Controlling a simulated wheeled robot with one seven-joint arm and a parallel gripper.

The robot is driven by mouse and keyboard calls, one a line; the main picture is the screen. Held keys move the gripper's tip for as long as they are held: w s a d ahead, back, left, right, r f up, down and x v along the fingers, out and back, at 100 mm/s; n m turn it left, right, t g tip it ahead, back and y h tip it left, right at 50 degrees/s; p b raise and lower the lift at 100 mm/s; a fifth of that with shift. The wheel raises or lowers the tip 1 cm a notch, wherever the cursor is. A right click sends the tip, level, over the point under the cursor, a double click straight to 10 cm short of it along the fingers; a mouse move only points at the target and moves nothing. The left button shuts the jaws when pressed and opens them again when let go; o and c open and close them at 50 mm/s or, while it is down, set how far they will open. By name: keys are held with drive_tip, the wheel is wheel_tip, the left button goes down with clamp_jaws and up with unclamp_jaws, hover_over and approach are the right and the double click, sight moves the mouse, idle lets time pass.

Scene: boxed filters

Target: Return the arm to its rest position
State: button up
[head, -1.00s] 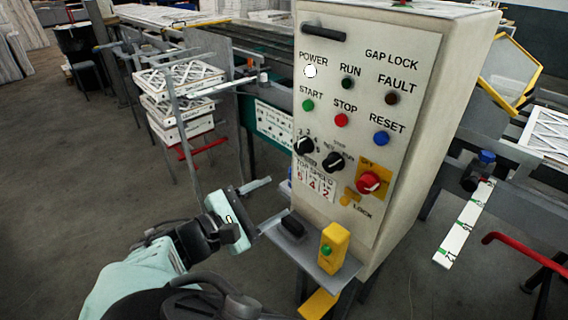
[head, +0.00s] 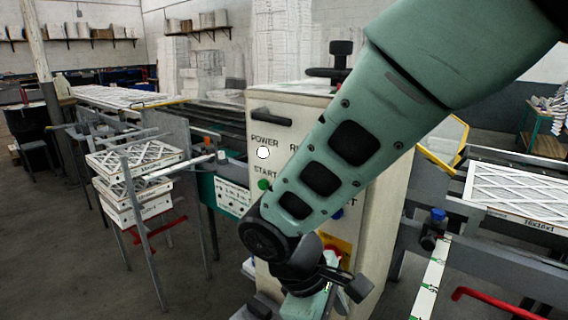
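My mint-green arm crosses the head view from the upper right down to the bottom middle, in front of the control cabinet (head: 400,200). My gripper (head: 312,300) is at its lower end, low before the cabinet and partly cut off by the bottom edge. Its fingertips do not show clearly, so I cannot tell whether it is open or shut. No held object is visible. The arm hides most of the panel. The lit white power lamp (head: 263,152), the green start button (head: 264,184) and part of the yellow plate (head: 338,247) still show.
Stacked white-framed filters (head: 135,160) stand on a rack at the left. A conveyor with a filter (head: 520,190) and a red bar (head: 490,300) lie to the right. Open grey floor (head: 60,250) is at lower left. Shelves and white stacks line the back.

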drive_tip(key=s+d+r+m+y, duration=0.5)
drive_tip(key=s+d+r, duration=0.1)
drive_tip(key=s, duration=0.4)
drive_tip(key=shift+s+d+y, duration=0.3)
drive_tip(key=shift+s+d, duration=0.1)
idle(1.1)
